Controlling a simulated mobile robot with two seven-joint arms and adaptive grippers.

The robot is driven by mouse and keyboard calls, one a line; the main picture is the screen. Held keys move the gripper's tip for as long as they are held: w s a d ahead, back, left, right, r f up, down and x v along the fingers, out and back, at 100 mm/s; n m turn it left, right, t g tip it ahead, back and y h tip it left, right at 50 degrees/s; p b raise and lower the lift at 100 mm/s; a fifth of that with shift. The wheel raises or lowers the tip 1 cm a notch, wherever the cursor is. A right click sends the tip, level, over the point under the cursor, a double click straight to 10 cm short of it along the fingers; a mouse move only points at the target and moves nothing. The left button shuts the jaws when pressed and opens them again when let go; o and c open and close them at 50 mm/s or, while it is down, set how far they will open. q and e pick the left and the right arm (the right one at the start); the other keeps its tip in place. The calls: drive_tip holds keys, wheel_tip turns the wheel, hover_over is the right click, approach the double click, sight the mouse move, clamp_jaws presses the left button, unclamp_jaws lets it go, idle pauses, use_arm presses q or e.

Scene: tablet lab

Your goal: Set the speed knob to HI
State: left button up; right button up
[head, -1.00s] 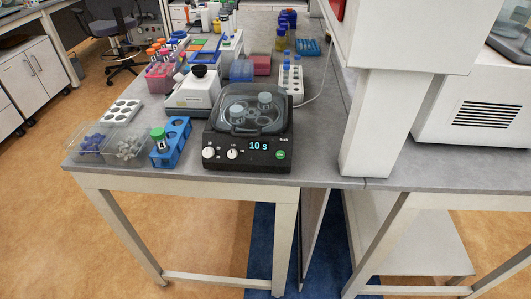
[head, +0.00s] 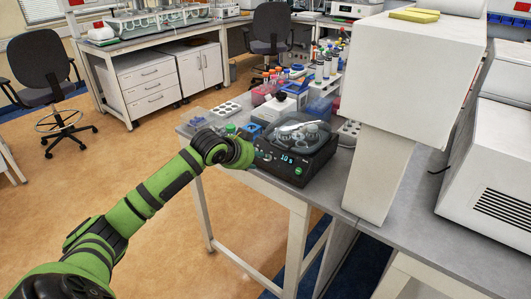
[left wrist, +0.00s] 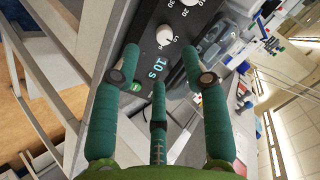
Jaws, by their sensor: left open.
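The black bench device (head: 318,163) with a clear lid stands at the table's front edge; its display (left wrist: 162,66) reads 10 s. In the left wrist view a white knob (left wrist: 165,34) sits on its panel beside the display, with small markings that I cannot read surely. A second knob (left wrist: 190,2) is cut off at the top edge. A green button (left wrist: 135,87) lies below the display. My left gripper (left wrist: 160,68) is open and empty, its green fingers spread in front of the panel, apart from the knob. In the head view the gripper (head: 242,153) partly hides the panel's left side.
A white boxy instrument (head: 400,90) stands right of the device. A white well plate (head: 227,108), racks and tubes (head: 270,90) lie behind and left on the grey table. Open floor (head: 150,200) lies left of the table.

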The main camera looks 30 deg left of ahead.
use_arm(q)
drive_tip(key=shift+p+x, duration=0.6)
drive_tip(key=shift+x, duration=2.8)
use_arm(e)
drive_tip(key=shift+w+a+r, duration=0.15)
drive_tip(key=shift+a+r, duration=0.05)
drive_tip(key=shift+r, duration=0.2)
drive_tip(key=shift+w+a+r, duration=0.15)
drive_tip(key=shift+r, duration=0.2)
use_arm(q)
drive_tip(key=shift+w+a+r, duration=0.1)
drive_tip(key=shift+w+r, duration=0.05)
drive_tip(key=shift+r, duration=0.05)
clamp_jaws()
